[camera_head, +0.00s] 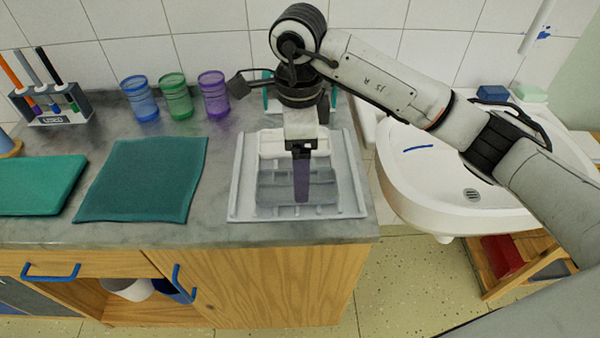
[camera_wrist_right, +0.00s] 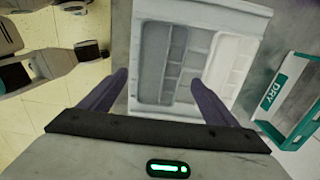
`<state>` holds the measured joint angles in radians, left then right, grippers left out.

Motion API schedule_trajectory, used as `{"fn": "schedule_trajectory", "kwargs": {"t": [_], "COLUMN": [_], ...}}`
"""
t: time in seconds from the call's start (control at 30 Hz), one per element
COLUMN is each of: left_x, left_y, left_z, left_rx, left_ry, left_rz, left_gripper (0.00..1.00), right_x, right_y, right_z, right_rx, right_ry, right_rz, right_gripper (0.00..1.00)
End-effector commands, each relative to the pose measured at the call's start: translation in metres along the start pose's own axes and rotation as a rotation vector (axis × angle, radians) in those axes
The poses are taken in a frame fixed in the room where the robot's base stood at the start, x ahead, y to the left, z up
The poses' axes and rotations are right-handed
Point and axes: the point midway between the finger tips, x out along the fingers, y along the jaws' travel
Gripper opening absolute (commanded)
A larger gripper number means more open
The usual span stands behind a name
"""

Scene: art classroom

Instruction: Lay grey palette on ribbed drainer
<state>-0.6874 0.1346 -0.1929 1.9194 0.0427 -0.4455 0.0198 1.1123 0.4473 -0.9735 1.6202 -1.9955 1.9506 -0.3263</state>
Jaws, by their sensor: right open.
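The grey palette (camera_head: 272,190) lies flat on the front part of the pale ribbed drainer (camera_head: 240,203). Its wells also show in the right wrist view (camera_wrist_right: 162,58). A white palette (camera_head: 270,146) lies behind it on the same drainer, close beside it. My right gripper (camera_head: 302,196) points down over the grey palette and partly hides it. In the right wrist view its two dark fingers (camera_wrist_right: 158,82) are spread apart with nothing held between them. I cannot tell how far the fingertips are above the palette. My left gripper is not in view.
A teal rack marked DRY (camera_wrist_right: 289,97) stands behind the drainer. Blue, green and purple cups (camera_head: 175,97) stand at the back. A teal cloth (camera_head: 145,180) lies left of the drainer. A white sink (camera_head: 400,175) is to the right. Counter between cloth and drainer is clear.

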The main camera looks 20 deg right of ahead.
Motion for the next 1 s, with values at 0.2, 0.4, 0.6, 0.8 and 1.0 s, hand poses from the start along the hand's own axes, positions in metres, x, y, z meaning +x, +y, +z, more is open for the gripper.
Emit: {"fn": "schedule_trajectory", "kwargs": {"t": [0.2,0.4,0.6,0.8,1.0], "left_x": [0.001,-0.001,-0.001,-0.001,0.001], "left_y": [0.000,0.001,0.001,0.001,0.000], "left_z": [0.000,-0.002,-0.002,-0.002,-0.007], "left_rx": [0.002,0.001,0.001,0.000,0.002], "left_ry": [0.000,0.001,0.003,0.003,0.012], "left_rz": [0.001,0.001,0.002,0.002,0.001], "left_gripper": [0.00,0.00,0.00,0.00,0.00], "right_x": [-0.051,-0.079,-0.086,-0.086,-0.083], "right_y": [-0.002,-0.001,0.000,0.000,0.003], "right_z": [0.000,0.000,0.000,0.000,0.005], "right_rx": [0.001,0.001,0.001,0.001,-0.006], "right_ry": [0.000,0.000,0.000,0.000,-0.019], "right_rz": [-0.005,-0.002,0.001,0.001,0.011], "right_gripper": [0.82,0.82,0.82,0.82,0.82]}}
